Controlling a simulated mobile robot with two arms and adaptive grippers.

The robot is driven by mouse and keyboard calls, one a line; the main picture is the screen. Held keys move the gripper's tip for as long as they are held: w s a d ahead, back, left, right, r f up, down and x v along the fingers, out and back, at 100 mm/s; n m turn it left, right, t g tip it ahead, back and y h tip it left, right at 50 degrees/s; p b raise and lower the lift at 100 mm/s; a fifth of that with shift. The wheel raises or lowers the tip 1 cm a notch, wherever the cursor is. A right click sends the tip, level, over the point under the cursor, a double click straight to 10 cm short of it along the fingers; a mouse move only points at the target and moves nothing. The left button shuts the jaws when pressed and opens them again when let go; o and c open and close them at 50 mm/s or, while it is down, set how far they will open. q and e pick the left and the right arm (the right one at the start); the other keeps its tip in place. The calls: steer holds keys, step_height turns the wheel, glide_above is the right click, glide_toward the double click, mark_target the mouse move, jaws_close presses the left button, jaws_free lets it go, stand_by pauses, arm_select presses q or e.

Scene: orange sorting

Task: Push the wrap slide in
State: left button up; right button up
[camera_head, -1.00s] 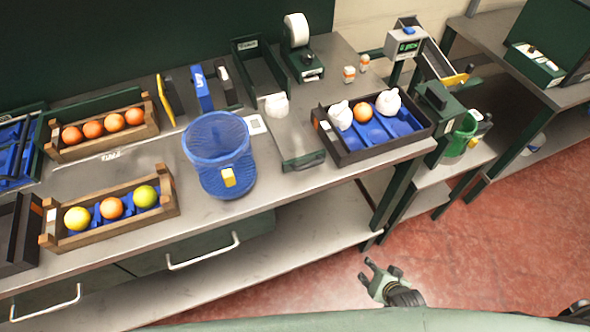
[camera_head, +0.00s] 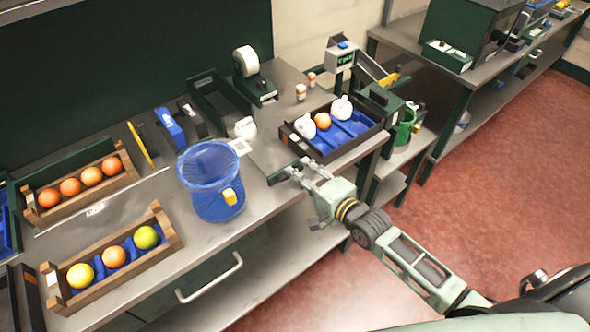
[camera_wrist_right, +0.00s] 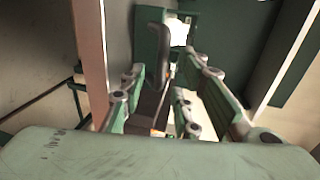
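The wrap slide (camera_head: 268,151) is a flat grey metal plate with a dark green front that carries a handle (camera_head: 280,175). It lies at the front of the right-hand bench, between the blue bin and the black tray. My right gripper (camera_head: 296,170) is at the slide's front end, with its fingers pointing toward the handle. In the right wrist view, the gripper's fingers (camera_wrist_right: 168,92) are apart, and a green front with a dark handle (camera_wrist_right: 163,55) shows beyond and between them. Contact cannot be told. My left gripper is not in view.
A blue bin (camera_head: 206,172) stands left of the slide. A black tray (camera_head: 325,155) with blue cells, an orange (camera_head: 322,121) and white wrapped pieces stands at right. A tape roll (camera_head: 246,62) is behind. Wooden crates of fruit are at left; red floor is open at right.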

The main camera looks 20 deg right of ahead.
steer(key=shift+x, duration=1.1)
steer(key=shift+w+a, duration=0.3)
steer(key=shift+w, duration=0.05)
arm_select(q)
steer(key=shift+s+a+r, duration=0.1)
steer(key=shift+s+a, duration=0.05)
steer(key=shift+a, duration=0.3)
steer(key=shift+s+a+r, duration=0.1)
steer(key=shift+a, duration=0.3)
arm_select(e)
jaws_close()
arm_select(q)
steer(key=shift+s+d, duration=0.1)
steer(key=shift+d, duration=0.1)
